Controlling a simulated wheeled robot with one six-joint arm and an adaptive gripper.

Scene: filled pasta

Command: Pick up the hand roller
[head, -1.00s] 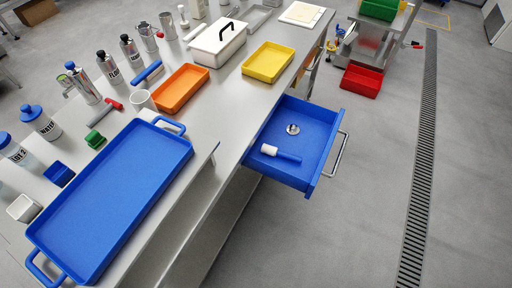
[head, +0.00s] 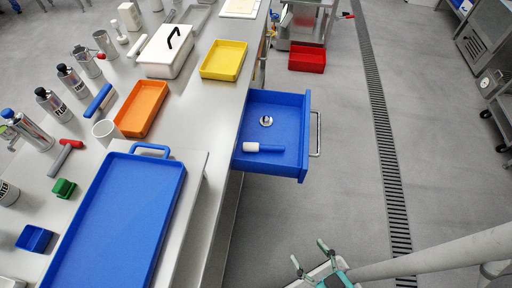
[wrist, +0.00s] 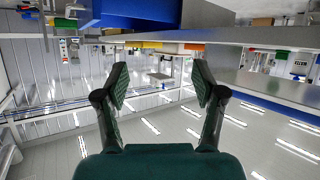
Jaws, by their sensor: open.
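A short tool with a white cylindrical head and a blue handle (head: 264,149), which looks like the hand roller, lies in the open blue drawer (head: 281,171). A small round metal object (head: 266,121) lies behind it. My gripper (head: 310,256) is at the bottom of the head view, over the floor, in front of the drawer and well apart from it. In the wrist view its two fingers (wrist: 161,82) are spread with nothing between them. The roller cannot be made out in the wrist view.
The worktop holds a large blue tray (head: 184,172), an orange tray (head: 163,88), a yellow tray (head: 240,49), a blue-headed tool (head: 98,101) and a red-and-grey tool (head: 63,158). A red bin (head: 307,66) stands beyond the drawer. Floor right of the drawer is clear.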

